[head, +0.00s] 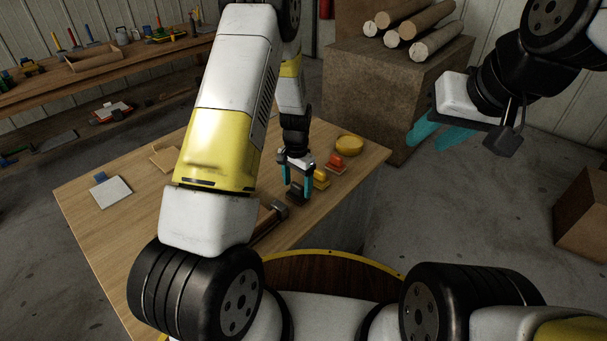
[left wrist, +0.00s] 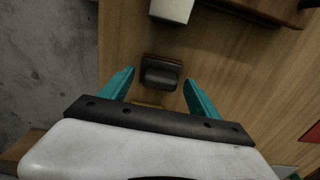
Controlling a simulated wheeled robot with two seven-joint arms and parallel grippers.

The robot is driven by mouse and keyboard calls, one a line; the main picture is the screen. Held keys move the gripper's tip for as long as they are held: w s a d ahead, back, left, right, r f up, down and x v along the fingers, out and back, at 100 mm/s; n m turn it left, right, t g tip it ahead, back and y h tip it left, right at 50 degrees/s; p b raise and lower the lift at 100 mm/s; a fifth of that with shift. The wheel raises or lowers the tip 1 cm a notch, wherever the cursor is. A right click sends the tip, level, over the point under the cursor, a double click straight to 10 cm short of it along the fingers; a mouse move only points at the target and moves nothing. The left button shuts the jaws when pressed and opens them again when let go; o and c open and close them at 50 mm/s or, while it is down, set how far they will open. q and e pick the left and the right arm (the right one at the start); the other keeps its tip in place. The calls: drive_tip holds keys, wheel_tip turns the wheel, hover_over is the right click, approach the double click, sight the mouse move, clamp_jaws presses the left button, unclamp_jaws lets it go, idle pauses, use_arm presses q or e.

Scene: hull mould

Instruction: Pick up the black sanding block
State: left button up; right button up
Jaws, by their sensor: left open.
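The black sanding block (head: 297,189) sits on the wooden workbench (head: 128,228) near its right edge in the head view. In the left wrist view the black block (left wrist: 160,73) lies between the two teal fingertips, with a clear gap on each side. My left gripper (head: 297,184) points down over it, open and empty; the fingers do not appear to touch the block. My right gripper (head: 440,136) is raised at the upper right, away from the bench; its teal fingers overlap in the view, so its opening is unclear.
A white plate with a blue part (head: 111,191) is at left. The bench's middle is partly hidden by my arm.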

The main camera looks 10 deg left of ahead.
sight(297, 185)
use_arm(q)
drive_tip(key=shift+f, duration=0.55)
drive_tip(key=c, duration=1.5)
wheel_tip(297, 185, up, 10)
drive_tip(key=shift+r, duration=0.1)
drive_tip(key=o, duration=0.7)
drive_tip(key=c, duration=0.5)
